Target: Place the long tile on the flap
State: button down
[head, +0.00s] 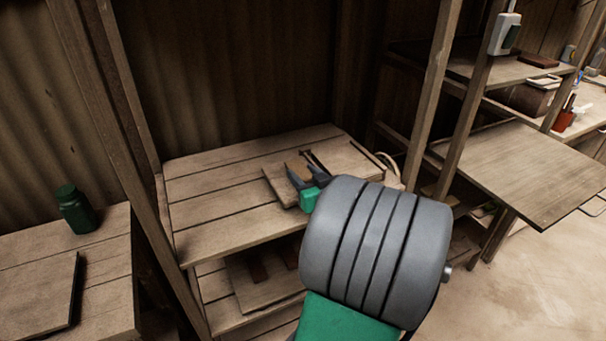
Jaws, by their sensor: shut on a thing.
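My gripper (303,173) reaches over the wooden shelf top in the middle of the head view. Its grey fingers are shut on a flat tan-brown piece (279,186), which looks like the long tile. The fingers and the wrist cover part of it, so its full length is hidden. It is low over the shelf boards, and I cannot tell whether it touches them. A wide wooden panel (530,165) stands out level from the frame at the right, and it looks like the flap. It is bare, and my gripper is well to its left.
The shelf top (225,195) is clear on its left side. Wooden posts (432,90) stand between the shelf and the panel.

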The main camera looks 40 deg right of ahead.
jog(key=c, duration=1.1)
grip_release()
jog(key=shift+f, duration=0.1)
jog(key=shift+r+p, duration=0.3)
jog(key=shift+p, duration=0.1)
jog(key=b+v, duration=0.1)
jog(key=v, duration=1.1)
jog(key=shift+a+f, duration=0.15)
